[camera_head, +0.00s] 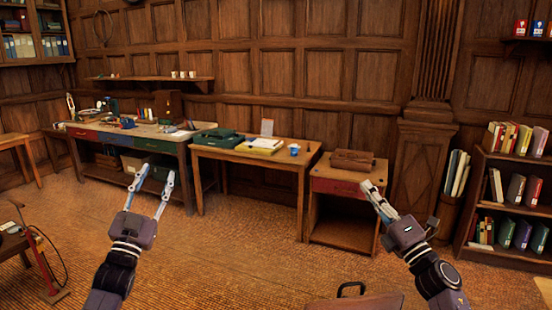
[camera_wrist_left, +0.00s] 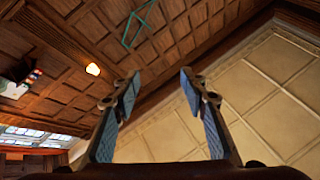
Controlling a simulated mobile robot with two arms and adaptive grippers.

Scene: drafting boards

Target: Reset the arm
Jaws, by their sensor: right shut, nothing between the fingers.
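My left gripper (camera_head: 151,191) is at the left of the head view, raised in front of the tables, with its two fingers spread and nothing between them. In the left wrist view my left gripper (camera_wrist_left: 154,88) also shows open and empty, with wall panelling and ceiling behind it. My right gripper (camera_head: 370,184) is at the right of the head view, its fingers together and holding nothing. It appears in front of the small wooden stand (camera_head: 325,212). Neither gripper visibly touches anything.
A long workbench (camera_head: 165,147) with tools, a wooden table (camera_head: 280,160) with a green case (camera_head: 217,138), and a bookshelf (camera_head: 483,207) line the panelled wall. A brown surface (camera_head: 355,303) shows at the bottom edge. The middle floor (camera_head: 235,255) is clear.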

